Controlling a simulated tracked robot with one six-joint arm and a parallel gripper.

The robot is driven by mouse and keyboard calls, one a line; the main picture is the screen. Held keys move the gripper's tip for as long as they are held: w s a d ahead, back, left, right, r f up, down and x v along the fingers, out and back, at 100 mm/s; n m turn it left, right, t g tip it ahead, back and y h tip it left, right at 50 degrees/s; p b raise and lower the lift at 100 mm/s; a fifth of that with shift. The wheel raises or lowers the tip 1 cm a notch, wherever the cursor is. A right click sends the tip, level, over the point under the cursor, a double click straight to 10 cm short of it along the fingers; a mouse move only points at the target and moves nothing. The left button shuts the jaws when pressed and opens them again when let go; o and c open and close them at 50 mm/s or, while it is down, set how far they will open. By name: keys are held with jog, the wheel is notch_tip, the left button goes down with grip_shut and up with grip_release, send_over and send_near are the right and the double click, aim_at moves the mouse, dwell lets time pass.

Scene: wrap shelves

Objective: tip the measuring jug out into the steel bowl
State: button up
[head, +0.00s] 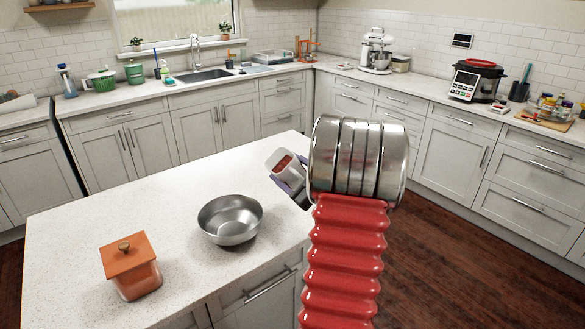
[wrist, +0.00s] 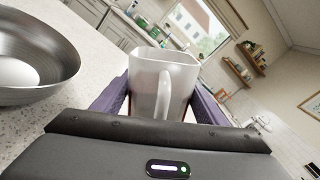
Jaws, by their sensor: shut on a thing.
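The measuring jug (head: 277,157) is whitish, with something red showing at its open top in the head view. It looks tilted there, held above the island to the right of the bowl. In the wrist view the jug (wrist: 150,85) shows its handle towards the camera. The purple fingers of my gripper (wrist: 163,97) are shut on its two sides. In the head view my gripper (head: 290,182) is partly hidden behind my red arm. The steel bowl (head: 230,228) stands upright on the island, apart from the jug. In the wrist view the bowl (wrist: 55,45) has a white rounded patch inside.
An orange lidded canister (head: 131,272) stands on the white island top (head: 80,235), left of the bowl. The island's left and back parts are clear. Counters along the walls carry a stand mixer (head: 376,50), a red-lidded cooker (head: 476,82) and a sink (head: 205,76).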

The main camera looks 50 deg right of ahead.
jog(key=w+a+r+n, duration=0.1)
jog(key=w+a+n, duration=0.1)
jog(key=a+n, duration=0.4)
jog(key=w+a+r+n, duration=0.2)
jog(key=a+n, duration=0.5)
jog(key=n, duration=0.5)
jog(key=shift+w+a, duration=0.15)
jog(key=shift+a, duration=0.15)
dwell(0.9)
dwell(0.6)
